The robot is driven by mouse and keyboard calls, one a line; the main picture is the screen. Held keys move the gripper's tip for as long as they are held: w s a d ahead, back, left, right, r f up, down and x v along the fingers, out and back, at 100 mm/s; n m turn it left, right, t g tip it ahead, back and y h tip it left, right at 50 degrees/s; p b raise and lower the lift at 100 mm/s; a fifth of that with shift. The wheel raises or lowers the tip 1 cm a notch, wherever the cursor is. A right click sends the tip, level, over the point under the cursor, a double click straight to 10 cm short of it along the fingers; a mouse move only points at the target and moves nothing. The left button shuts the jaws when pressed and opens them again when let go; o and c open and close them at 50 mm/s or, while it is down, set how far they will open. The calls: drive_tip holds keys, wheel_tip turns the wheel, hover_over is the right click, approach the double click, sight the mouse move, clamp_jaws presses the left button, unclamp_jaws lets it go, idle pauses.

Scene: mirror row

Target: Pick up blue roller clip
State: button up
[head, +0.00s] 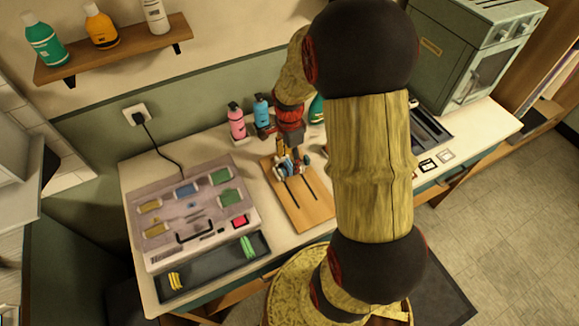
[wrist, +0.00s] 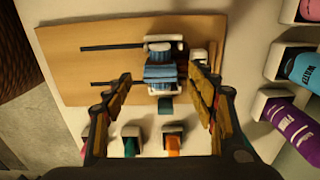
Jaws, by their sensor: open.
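A blue roller clip (wrist: 159,72), banded with pale end parts, stands at the wooden board (wrist: 100,62) in the wrist view. My gripper (wrist: 160,76) is open, with one finger on each side of the clip. I see gaps between the fingers and the clip, so nothing is held. In the head view my gripper (head: 289,156) is low over the wooden board (head: 311,208), close to a small blue and white cluster. The clip's exact outline there is too small and partly hidden by the gripper.
Pink (head: 236,122) and blue (head: 261,109) bottles stand behind the board. A case with coloured panels (head: 150,249) and a dark tray (head: 209,276) lie left. A grey-green cabinet (head: 455,60) stands right. Small green (wrist: 131,144) and orange (wrist: 173,145) pieces sit near the fingers.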

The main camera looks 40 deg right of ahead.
sight(290, 163)
wheel_tip(290, 163, down, 3)
drive_tip(key=c, duration=0.4)
drive_tip(key=c, duration=0.6)
